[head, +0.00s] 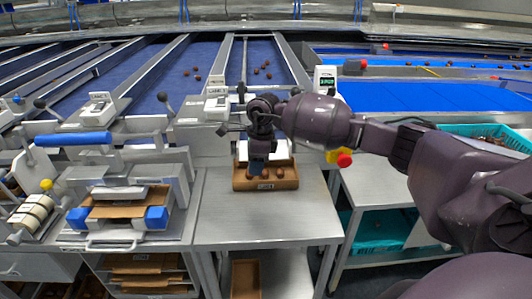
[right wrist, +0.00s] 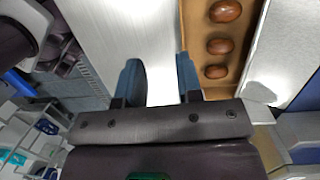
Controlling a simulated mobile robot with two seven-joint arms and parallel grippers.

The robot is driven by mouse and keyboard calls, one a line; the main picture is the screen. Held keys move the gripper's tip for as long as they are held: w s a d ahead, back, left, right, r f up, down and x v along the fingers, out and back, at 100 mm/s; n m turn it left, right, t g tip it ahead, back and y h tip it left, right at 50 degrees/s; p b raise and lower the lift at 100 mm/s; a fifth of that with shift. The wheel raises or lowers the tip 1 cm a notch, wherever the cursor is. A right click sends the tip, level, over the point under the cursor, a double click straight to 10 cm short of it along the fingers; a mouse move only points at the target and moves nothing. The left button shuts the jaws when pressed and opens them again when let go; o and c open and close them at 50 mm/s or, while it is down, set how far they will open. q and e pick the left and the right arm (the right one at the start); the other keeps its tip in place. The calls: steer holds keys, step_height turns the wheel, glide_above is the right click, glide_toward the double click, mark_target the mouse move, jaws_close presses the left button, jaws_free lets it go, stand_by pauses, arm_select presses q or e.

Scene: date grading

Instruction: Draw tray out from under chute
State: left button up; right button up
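A brown tray (head: 290,184) with a label on its front wall stands on the steel table below the chute housing (head: 205,142). Several dark dates lie in it. My right gripper (head: 258,166) points down over the front of the tray. In the right wrist view its two blue fingers (right wrist: 160,78) are spread apart with a clear gap between them. One finger overlaps the edge of the tray (right wrist: 192,52), and the other is over bare surface outside it. I cannot tell whether a finger touches the wall. My arm hides part of the chute. My left gripper is not in view.
The steel table (head: 265,220) is clear in front of the tray. A machine with blue pads (head: 157,217) stands at left. A teal crate (head: 375,230) sits on a lower shelf at right. Another brown tray (head: 245,280) is below the table.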

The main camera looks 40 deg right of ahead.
mark_target(266, 182)
steer(key=shift+h, duration=0.9)
steer(key=d, duration=0.1)
steer(key=d+r, duration=0.2)
steer(key=d, duration=0.1)
steer(key=shift+w, duration=0.2)
steer(key=shift+f, duration=0.15)
step_height(266, 182, down, 11)
steer(key=shift+a+r, duration=0.1)
steer(key=shift+r, duration=0.1)
jaws_close()
